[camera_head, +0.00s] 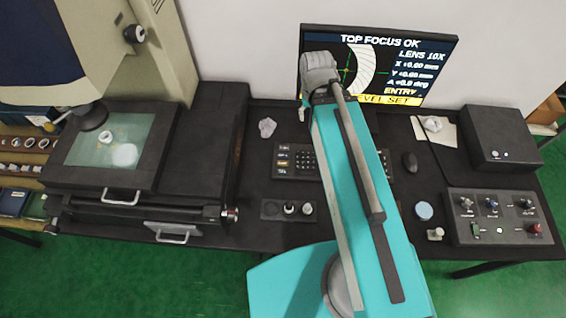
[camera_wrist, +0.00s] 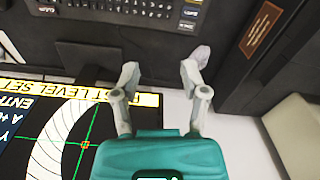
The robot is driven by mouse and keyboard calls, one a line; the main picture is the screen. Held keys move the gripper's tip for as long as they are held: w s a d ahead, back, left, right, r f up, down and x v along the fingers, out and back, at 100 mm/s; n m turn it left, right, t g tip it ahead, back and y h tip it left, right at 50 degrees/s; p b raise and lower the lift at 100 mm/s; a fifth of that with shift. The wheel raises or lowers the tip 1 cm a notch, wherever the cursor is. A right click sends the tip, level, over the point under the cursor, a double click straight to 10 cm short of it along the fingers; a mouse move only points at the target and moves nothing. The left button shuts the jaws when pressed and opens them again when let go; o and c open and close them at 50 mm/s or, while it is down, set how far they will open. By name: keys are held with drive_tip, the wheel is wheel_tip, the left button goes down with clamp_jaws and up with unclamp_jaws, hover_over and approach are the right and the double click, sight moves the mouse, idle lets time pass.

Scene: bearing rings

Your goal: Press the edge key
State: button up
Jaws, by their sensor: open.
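A dark control panel (camera_head: 296,160) lies on the black desk below the monitor. It carries labelled keys on its left and a number pad beside them; my arm covers its right part. Its labels are too small to read, so I cannot tell which is the edge key. In the wrist view the panel (camera_wrist: 135,8) is at the top edge, upside down, with labelled keys (camera_wrist: 190,15) at its end. My gripper (camera_wrist: 160,76) is open and empty, fingers apart, between the panel and the monitor in that view.
The monitor (camera_head: 425,62) reads "TOP FOCUS OK"; my arm crosses its left side. A measuring machine with a glass stage (camera_head: 85,150) stands left. A knob box (camera_head: 500,217), black box (camera_head: 502,138) and mouse (camera_head: 410,162) are right. Small parts (camera_head: 290,208) stand in front of the panel.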

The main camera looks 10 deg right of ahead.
clamp_jaws()
idle(1.2)
